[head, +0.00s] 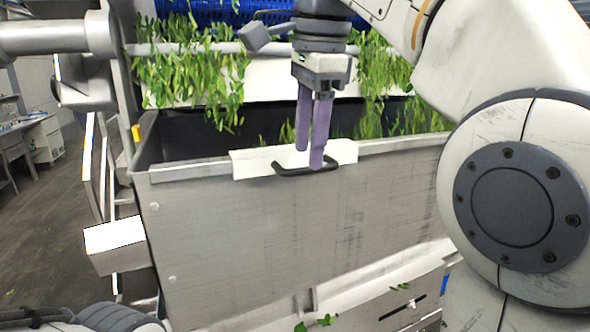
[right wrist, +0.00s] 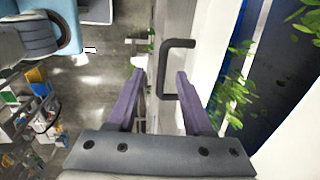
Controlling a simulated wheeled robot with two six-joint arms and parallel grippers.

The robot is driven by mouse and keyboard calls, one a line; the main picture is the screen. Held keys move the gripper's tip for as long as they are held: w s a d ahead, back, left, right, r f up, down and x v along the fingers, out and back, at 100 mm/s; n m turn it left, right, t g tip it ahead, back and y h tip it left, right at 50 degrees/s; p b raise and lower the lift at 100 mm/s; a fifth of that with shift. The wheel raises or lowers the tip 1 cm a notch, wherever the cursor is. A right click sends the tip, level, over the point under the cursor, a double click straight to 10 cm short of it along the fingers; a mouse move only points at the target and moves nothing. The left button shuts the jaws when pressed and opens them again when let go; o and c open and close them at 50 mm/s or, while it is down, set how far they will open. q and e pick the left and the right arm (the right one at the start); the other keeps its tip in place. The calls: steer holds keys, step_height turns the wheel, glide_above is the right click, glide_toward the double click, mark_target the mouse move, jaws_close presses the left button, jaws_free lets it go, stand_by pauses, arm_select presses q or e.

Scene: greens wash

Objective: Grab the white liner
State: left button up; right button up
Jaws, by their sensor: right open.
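The white liner (head: 250,163) lies over the front rim of the grey metal tank in the head view, as a pale flap with a dark handle (head: 292,171) on its front. My right gripper (head: 309,164) points down at the handle's right part, its two purple fingers apart. In the right wrist view the open right gripper (right wrist: 160,74) has the handle's long bar (right wrist: 161,68) between its fingertips, with gaps on both sides. My left gripper is not seen.
The grey tank (head: 300,225) has a broad, flat front wall. Leafy greens (head: 190,75) hang over a white ledge behind its opening, below a blue slatted part (head: 255,17). A white-topped box (head: 115,236) juts out at the tank's left.

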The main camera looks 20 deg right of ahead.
mark_target(301, 169)
steer(key=f, duration=0.2)
steer(key=w+f, duration=0.1)
steer(key=shift+a, duration=0.4)
steer(key=shift+w+d+f+p, duration=0.1)
steer(key=shift+w+f+p, duration=0.15)
steer(key=shift+f, duration=1.05)
steer(key=shift+w+f+p, duration=0.1)
steer(key=shift+w+f, duration=0.1)
steer(key=shift+f, duration=1.05)
jaws_close()
